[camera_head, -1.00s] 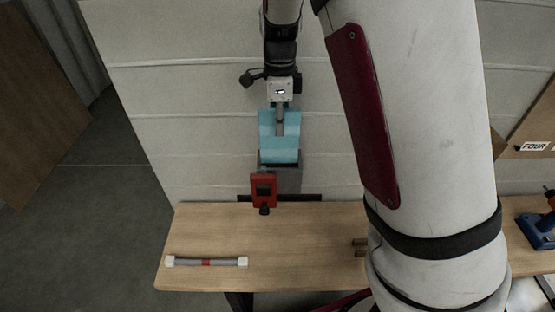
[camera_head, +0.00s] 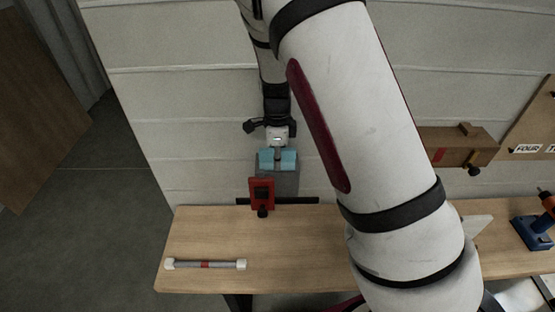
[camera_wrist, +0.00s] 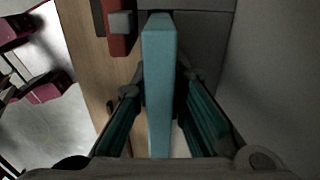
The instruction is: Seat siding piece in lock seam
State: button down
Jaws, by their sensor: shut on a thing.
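The light blue siding piece (camera_head: 289,160) is at the grey block (camera_head: 287,184) against the white wall. My gripper (camera_head: 277,149) is above the block, shut on the piece. In the wrist view the piece (camera_wrist: 159,80) shows as a long blue strip between my fingers (camera_wrist: 160,95), its far end at the grey block (camera_wrist: 212,22). Little of the piece shows above the block in the head view. Its lower part is hidden, and I cannot tell how deep it sits. The lock seam itself is not clearly visible.
A red clamp-like device (camera_head: 261,194) stands in front of the grey block. A grey rod with white ends (camera_head: 205,265) lies on the wooden bench (camera_head: 290,250). A brown box (camera_head: 455,146) and a blue-orange drill (camera_head: 537,228) are at the right. The bench's middle is clear.

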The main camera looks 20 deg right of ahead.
jog(key=shift+f, duration=0.15)
jog(key=c, duration=1.6)
grip_release()
